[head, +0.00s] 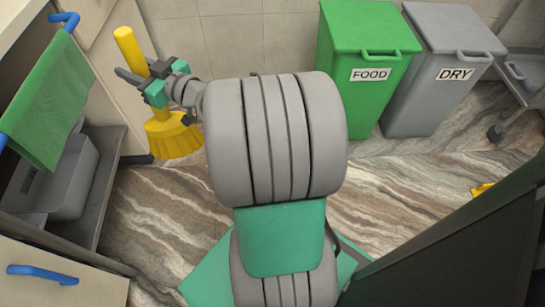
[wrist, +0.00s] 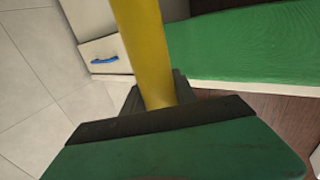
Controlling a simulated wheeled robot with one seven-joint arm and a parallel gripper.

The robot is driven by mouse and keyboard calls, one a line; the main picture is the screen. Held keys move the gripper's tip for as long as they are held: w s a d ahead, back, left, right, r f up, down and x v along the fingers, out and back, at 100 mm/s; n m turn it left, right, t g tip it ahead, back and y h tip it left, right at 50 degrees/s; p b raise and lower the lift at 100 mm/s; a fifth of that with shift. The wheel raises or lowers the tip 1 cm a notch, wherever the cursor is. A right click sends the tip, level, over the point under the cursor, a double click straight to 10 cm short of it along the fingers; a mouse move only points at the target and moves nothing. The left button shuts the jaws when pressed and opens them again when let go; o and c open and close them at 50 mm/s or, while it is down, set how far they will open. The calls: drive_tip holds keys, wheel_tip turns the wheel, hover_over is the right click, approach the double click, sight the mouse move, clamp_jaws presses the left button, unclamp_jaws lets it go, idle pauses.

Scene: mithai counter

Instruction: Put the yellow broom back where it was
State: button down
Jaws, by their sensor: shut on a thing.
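The yellow broom (head: 176,138) is in the left part of the head view, its handle up and its bristles down, leaning slightly. My gripper (head: 151,82) is shut around its handle, above the bristles. The bristles look close to the floor beside the left cabinet; I cannot tell whether they touch it. In the wrist view the yellow handle (wrist: 143,45) rises from between the jaws of my gripper (wrist: 158,106). The lower part of the broom is hidden there.
A green cloth (head: 48,100) hangs on a blue rail at the left, above an open shelf with a grey bin (head: 65,180). A green FOOD bin (head: 345,90) and a grey DRY bin (head: 425,95) stand by the back wall. The floor between is clear.

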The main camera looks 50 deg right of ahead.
drive_tip(key=s+d+f+m+h, duration=0.25)
drive_tip(key=d+f, duration=0.25)
drive_tip(key=d, duration=0.5)
drive_tip(key=s+d+f+m+h+b, duration=0.15)
drive_tip(key=d+f+h, duration=0.3)
drive_tip(key=d, duration=0.45)
drive_tip(key=s+d+f+m+h+p, duration=0.1)
drive_tip(key=s+d+f+m+h, duration=0.3)
drive_tip(key=d, duration=0.6)
drive_tip(key=s+d+f+m+g+h+b, duration=0.1)
drive_tip(key=s+d+f+m+g+h, duration=0.15)
drive_tip(key=s+d+f, duration=0.5)
drive_tip(key=s+d+f+m+g+h, duration=0.1)
drive_tip(key=s+d+f+g+h, duration=0.35)
drive_tip(key=s+f, duration=0.45)
drive_tip(key=w+f+t+y+b, duration=0.1)
drive_tip(key=w+f+b, duration=0.6)
drive_tip(key=w+f, duration=0.6)
drive_tip(key=shift+w+a+f, duration=0.2)
drive_tip(key=shift+w+f, duration=0.2)
drive_tip(key=shift+w, duration=0.35)
drive_tip(key=shift+f, duration=0.1)
